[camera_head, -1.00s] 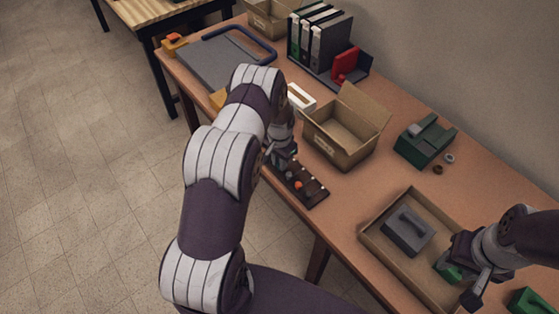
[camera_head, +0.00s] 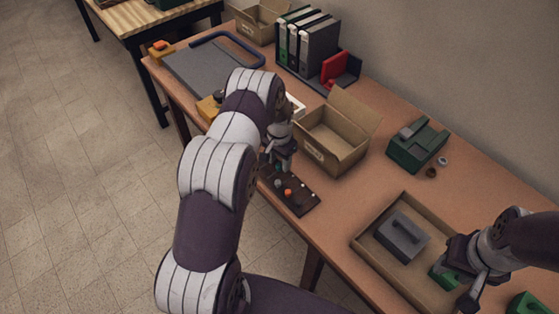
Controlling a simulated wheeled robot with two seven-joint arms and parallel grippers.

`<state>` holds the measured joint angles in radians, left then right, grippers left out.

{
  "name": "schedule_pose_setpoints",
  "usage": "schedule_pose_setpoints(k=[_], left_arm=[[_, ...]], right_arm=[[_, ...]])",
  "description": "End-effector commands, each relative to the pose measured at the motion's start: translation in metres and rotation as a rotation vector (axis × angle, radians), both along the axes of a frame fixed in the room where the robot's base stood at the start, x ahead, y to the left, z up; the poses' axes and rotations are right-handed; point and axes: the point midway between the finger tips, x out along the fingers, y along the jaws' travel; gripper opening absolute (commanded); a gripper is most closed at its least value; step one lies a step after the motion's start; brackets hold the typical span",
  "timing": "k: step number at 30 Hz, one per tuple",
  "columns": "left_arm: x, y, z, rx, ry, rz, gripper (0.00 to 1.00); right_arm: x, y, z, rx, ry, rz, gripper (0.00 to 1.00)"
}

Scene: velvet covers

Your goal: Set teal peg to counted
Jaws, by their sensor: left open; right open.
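A dark brown peg board (camera_head: 296,203) lies near the table's front edge, below the open carton. An orange peg (camera_head: 288,193) stands out on it. Small pale dots run along the board's far side; which end or row means counted cannot be read. My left gripper (camera_head: 277,166) is open at the board's upper left end, and its fingers partly hide that end. My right gripper (camera_head: 454,284) is open at the shallow box at the lower right, beside a green object (camera_head: 443,277).
An open carton (camera_head: 333,150) stands just behind the board, close to my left gripper. The shallow cardboard box (camera_head: 378,255) holds a grey block (camera_head: 402,236) with a handle. A green tape dispenser (camera_head: 417,146) and binders (camera_head: 307,38) stand further back.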

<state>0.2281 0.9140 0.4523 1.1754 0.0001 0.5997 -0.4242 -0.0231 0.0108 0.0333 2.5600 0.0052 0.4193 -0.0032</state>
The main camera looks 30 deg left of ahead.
Motion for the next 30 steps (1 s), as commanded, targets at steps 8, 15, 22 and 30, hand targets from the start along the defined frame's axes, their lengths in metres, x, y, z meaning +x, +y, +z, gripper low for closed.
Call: schedule_pose_setpoints(k=[8,15,22,30], left_arm=[[0.002,-0.001,0.06,0.002,-0.005,-0.001,0.47],[0.002,-0.001,0.11,0.003,-0.003,-0.001,0.47],[0.001,-0.002,0.121,0.002,0.001,-0.001,0.47],[0.001,-0.002,0.121,0.002,0.0,-0.001,0.47]], right_arm=[[0.0,0.0,-0.016,0.0,0.0,0.0,0.43],[0.0,0.0,-0.024,0.0,0.0,0.0,0.43],[0.0,0.0,-0.024,0.0,0.0,0.0,0.43],[0.0,0.0,-0.024,0.0,0.0,0.0,0.43]])
